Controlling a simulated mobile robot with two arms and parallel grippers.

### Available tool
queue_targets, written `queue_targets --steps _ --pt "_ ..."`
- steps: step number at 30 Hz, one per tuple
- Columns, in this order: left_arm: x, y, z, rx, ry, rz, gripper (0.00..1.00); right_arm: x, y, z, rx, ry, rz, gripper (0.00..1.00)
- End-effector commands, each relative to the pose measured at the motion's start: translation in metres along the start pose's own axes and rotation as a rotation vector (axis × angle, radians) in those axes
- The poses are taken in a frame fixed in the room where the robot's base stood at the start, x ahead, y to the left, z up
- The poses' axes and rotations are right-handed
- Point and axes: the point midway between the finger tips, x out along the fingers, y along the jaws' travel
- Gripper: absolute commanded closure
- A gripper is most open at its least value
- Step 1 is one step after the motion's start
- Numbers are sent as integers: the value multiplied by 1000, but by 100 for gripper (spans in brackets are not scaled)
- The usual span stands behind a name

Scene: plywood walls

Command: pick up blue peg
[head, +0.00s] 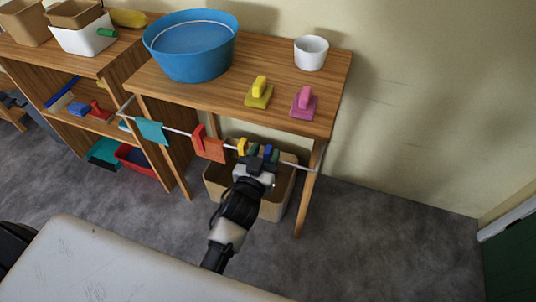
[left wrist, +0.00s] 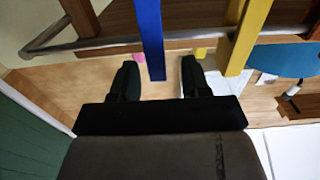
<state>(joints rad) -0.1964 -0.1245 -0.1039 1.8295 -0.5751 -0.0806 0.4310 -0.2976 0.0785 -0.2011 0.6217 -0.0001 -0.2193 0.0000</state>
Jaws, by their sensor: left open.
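The blue peg (head: 268,152) hangs on a thin grey rail (head: 180,131) below the front edge of the wooden table. In the left wrist view the blue peg (left wrist: 151,38) is a long bar whose lower end shows between my two dark fingertips. My left gripper (head: 264,160) is open at the rail, with a finger on each side of the peg (left wrist: 158,72) and visible gaps to it. A yellow peg (head: 242,146) hangs just left of it; it also shows in the left wrist view (left wrist: 246,36). My right gripper is not in view.
A red cloth (head: 209,146) and a teal cloth (head: 152,131) hang further left on the rail. A cardboard box (head: 217,190) stands on the floor below. The table (head: 215,98) holds a blue tub (head: 190,62), a white cup (head: 311,52) and yellow and pink blocks.

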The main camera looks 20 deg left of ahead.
Motion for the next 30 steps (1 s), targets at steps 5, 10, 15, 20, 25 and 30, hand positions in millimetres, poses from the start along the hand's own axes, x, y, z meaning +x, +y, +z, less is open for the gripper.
queue_targets --steps 5,10,15,20,25,30 --pt "27 1 0 0 1 0 53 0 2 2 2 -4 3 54" --pt "36 1 1 -1 -1 0 53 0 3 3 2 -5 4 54" --pt "36 1 1 -1 -1 0 53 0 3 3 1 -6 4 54" --pt "35 1 1 -1 -1 0 76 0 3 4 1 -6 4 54" --pt "35 2 1 -1 -1 1 100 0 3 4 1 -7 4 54" --pt "35 2 1 -1 -1 1 100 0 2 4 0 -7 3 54"
